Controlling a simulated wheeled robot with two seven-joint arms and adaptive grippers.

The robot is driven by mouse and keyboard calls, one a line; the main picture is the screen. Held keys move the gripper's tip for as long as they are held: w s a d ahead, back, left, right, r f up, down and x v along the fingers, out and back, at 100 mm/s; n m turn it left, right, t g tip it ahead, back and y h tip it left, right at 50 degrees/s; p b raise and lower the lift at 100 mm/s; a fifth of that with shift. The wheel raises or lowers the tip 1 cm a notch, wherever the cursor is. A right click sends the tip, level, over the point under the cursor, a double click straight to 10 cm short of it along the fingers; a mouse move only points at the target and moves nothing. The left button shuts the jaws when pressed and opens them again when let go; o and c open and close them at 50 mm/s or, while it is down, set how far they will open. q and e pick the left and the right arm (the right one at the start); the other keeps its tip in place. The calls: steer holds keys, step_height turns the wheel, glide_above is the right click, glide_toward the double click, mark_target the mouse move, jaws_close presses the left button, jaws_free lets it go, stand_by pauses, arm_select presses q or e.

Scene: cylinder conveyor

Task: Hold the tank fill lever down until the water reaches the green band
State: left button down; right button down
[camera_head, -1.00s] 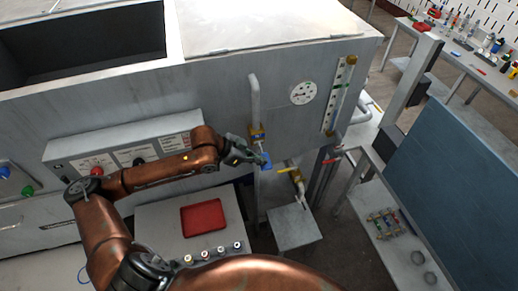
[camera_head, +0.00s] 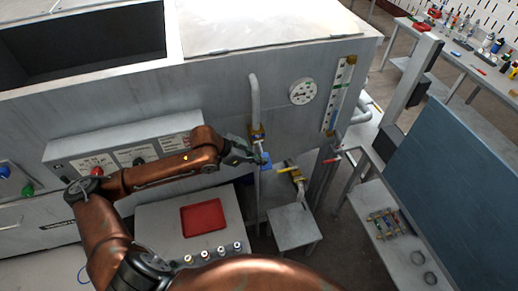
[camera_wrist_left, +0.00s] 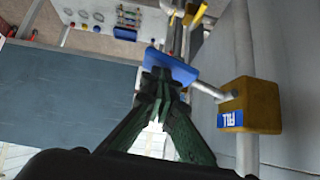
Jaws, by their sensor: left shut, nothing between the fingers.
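The blue fill lever (camera_head: 265,160) sticks out from a brass valve (camera_head: 257,133) on a grey vertical pipe at the tank's front. In the left wrist view the lever's blue paddle (camera_wrist_left: 171,65) lies at my fingertips, and the brass valve body (camera_wrist_left: 250,105) carries a blue "FILL" label. My left gripper (camera_head: 256,158) is shut and empty, its tips at the paddle; I cannot tell whether they press on it. The sight gauge (camera_head: 339,95) stands upright on the tank's right; its water level and green band are too small to read surely. My right gripper is not in view.
A round dial (camera_head: 303,91) sits left of the gauge. A yellow-handled valve (camera_head: 290,169) is right of the fill lever, above a small grey stand (camera_head: 294,227). A red tray (camera_head: 203,217) lies on a low table. A blue panel (camera_head: 445,165) stands at right.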

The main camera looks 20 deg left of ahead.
arm_select(q)
steer(key=shift+s+f, duration=0.1)
steer(key=shift+f, duration=0.05)
steer(key=r+p, duration=0.4)
steer(key=p, duration=0.1)
steer(key=shift+s+d+r, duration=0.25)
steer(key=shift+s+d, duration=0.1)
steer(key=shift+s, duration=0.05)
steer(key=s+b+v, duration=0.1)
steer(key=v, duration=0.8)
steer(key=shift+s+d, duration=0.2)
steer(key=shift+s, duration=0.1)
